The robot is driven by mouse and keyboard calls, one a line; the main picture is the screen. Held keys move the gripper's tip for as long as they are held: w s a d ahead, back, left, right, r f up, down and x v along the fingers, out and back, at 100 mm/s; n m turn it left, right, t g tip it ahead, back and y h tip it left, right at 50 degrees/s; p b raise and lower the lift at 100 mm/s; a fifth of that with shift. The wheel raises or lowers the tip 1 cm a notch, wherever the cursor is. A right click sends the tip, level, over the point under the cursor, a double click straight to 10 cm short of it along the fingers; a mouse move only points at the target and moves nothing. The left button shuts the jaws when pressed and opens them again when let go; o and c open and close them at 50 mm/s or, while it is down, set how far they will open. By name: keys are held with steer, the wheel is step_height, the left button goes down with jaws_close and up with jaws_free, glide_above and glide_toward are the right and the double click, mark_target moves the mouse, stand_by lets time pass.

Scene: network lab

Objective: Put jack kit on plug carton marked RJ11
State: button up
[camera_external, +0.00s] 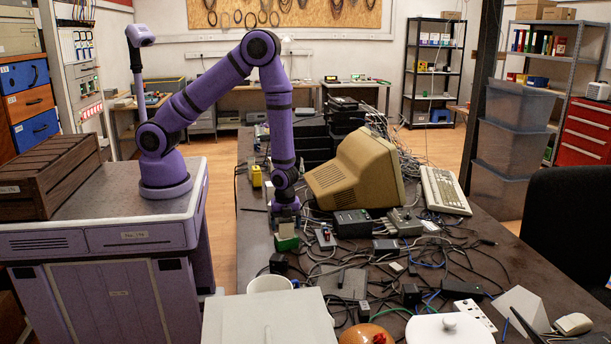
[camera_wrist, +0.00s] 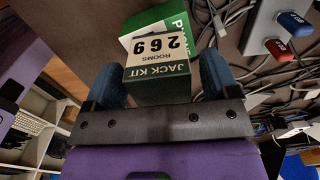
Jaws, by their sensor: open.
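The jack kit (camera_wrist: 157,83) is a small dark green box with a cream label reading "JACK KIT", "269" and "ROOMS". In the wrist view it sits between the two blue fingers of my gripper (camera_wrist: 160,72), which is open around it. Just beyond it shows a brighter green and white carton (camera_wrist: 176,17) with part of the word "PHONE"; no RJ11 marking is readable. In the external view my gripper (camera_external: 286,208) points down over the dark green kit (camera_external: 287,229), with the bright green carton (camera_external: 287,244) directly below. The kit appears to rest on the carton, but its underside is hidden.
The dark table is crowded with cables. A beige monitor (camera_external: 352,172) and a black box (camera_external: 352,223) stand to the right. A yellow item (camera_external: 256,176) is behind left. A white mug (camera_external: 269,284) and a grey box (camera_external: 267,318) are in front.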

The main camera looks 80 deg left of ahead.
step_height(320, 180, up, 12)
steer(key=f, duration=0.1)
step_height(320, 180, up, 12)
steer(key=n+t, duration=0.1)
steer(key=n, duration=0.3)
glide_above(286, 220)
steer(key=a, duration=0.5)
steer(key=s+a+r+n+t+y, duration=0.1)
steer(key=s+a+r+n, duration=0.1)
steer(key=r, duration=0.3)
steer(key=s+a+r+n+t, duration=0.1)
steer(key=s+a+r+n, duration=0.15)
steer(key=r, duration=0.35)
steer(key=s+a+r+n+t, duration=0.1)
steer(key=s+r+n, duration=0.3)
steer(key=s, duration=0.5)
steer(key=s+a+r+n+t+h, duration=0.1)
steer(key=s+a+r+n, duration=0.1)
steer(key=s+r+n, duration=0.3)
steer(key=s+r, duration=0.3)
steer(key=r, duration=0.1)
steer(key=shift+s+a, duration=0.35)
